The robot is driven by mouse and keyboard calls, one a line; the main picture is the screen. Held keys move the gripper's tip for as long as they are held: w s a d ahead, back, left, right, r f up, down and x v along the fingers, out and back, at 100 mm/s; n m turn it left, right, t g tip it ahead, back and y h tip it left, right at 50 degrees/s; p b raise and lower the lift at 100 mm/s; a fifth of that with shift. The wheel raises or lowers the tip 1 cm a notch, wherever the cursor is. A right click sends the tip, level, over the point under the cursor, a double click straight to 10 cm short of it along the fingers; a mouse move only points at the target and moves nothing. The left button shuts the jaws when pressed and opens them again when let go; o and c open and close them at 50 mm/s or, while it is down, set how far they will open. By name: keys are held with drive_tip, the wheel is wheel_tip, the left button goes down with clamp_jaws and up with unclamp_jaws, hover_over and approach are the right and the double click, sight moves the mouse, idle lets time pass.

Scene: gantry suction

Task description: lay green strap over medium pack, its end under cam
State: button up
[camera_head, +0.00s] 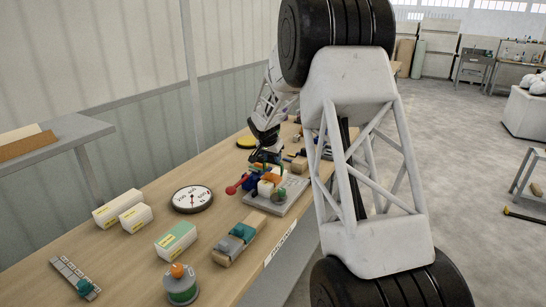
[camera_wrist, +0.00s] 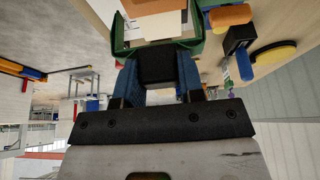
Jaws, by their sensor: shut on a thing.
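My gripper (camera_head: 266,148) is over the fixture on the bench. In the wrist view its blue-sided fingers (camera_wrist: 158,72) are shut around a black block at the green strap (camera_wrist: 122,47). The strap forms a U around a pale pack-like block (camera_wrist: 155,25); whether it touches the block is unclear. In the head view a thin green line of strap (camera_head: 262,165) shows just under my gripper. Below it, the fixture's grey plate (camera_head: 292,198) carries white, orange and blue parts. A red-knobbed lever (camera_head: 232,189) sticks out left, possibly the cam's. The strap's end is not clearly visible.
Yellow-and-white cartons (camera_head: 118,207), a green-and-white carton (camera_head: 176,241), a round dial (camera_head: 191,198), an orange-topped green cylinder (camera_head: 181,285) and teal-topped blocks (camera_head: 238,243) stand nearer on the bench. A yellow disc (camera_wrist: 274,52) lies beyond. My arm hides the bench's right side.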

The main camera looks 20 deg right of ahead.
drive_tip(key=shift+f, duration=2.85)
idle(0.4)
drive_tip(key=o, duration=1)
drive_tip(key=shift+v, duration=3.9)
drive_tip(key=shift+s, duration=0.1)
